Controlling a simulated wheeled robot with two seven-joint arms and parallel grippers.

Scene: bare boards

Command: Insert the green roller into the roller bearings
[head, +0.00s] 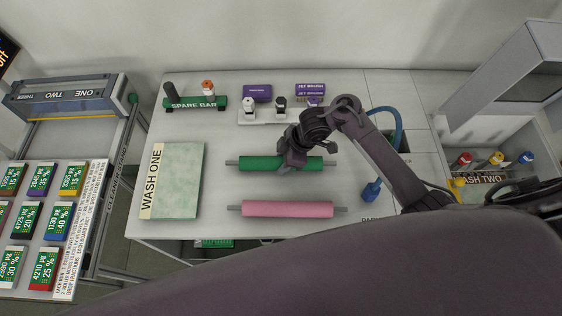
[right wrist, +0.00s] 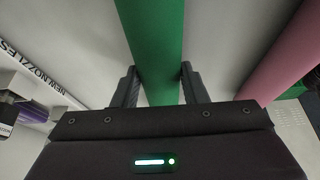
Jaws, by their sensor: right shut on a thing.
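The green roller (head: 258,163) lies across the white table with a grey shaft end at each side. My right gripper (head: 290,163) comes down on it near its middle. In the right wrist view, the two fingers of my right gripper (right wrist: 160,86) stand on either side of the green roller (right wrist: 153,35), shut on it. Whether the roller is clear of the table cannot be told. My left gripper is not in view. I cannot clearly make out the roller bearings; a grey and blue machine marked ONE, TWO, THREE (head: 75,96) stands at the left.
A pink roller (head: 285,209) lies parallel in front. A pale green WASH ONE panel (head: 180,180) is on the left. A green SPARE BAR rack (head: 195,104), purple boxes (head: 257,93) and a blue hose tool (head: 371,191) are also on the table. Several labelled boxes (head: 57,220) stand far left.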

